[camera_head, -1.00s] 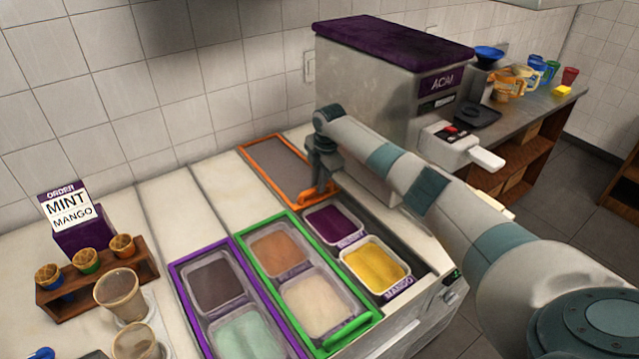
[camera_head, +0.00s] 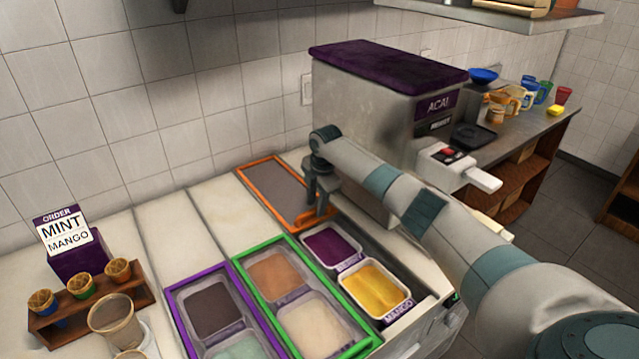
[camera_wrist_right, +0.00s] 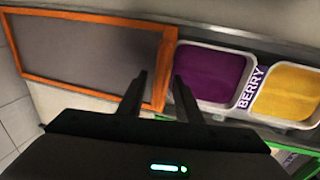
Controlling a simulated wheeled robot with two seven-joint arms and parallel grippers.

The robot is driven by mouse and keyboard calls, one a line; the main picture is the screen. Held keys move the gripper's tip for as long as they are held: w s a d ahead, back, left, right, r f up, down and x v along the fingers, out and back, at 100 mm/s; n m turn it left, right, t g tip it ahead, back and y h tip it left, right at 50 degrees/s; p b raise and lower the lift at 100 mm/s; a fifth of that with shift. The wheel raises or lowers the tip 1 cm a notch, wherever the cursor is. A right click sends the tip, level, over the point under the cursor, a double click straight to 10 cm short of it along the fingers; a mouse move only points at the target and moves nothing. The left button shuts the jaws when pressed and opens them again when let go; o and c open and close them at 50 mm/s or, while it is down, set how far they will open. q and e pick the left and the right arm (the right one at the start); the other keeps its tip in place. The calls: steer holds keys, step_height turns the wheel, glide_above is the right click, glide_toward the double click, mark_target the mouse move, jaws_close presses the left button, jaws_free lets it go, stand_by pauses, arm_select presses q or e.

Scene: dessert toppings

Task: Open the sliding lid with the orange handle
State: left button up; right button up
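The sliding lid with the orange frame (camera_head: 262,204) and grey panel lies at the back of the topping counter, against the wall side. The berry tub (camera_head: 331,246) and mango tub (camera_head: 374,288) in front of it are uncovered. My right gripper (camera_head: 322,208) is at the lid's front end, by its orange handle. In the right wrist view, the fingers (camera_wrist_right: 160,76) are apart, one on each side of the lid's orange end bar (camera_wrist_right: 163,68). Contact with the handle cannot be made out. My left gripper is not in view.
The acai machine (camera_head: 380,110) stands close behind my right arm. A wooden cup holder (camera_head: 143,297) and order sign (camera_head: 66,230) are at the left.

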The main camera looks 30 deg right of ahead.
steer(key=s+r+b, duration=0.3)
steer(key=r+b, duration=0.1)
steer(key=r, duration=1.2)
steer(key=shift+s+d+r, duration=0.15)
steer(key=shift+r, duration=0.15)
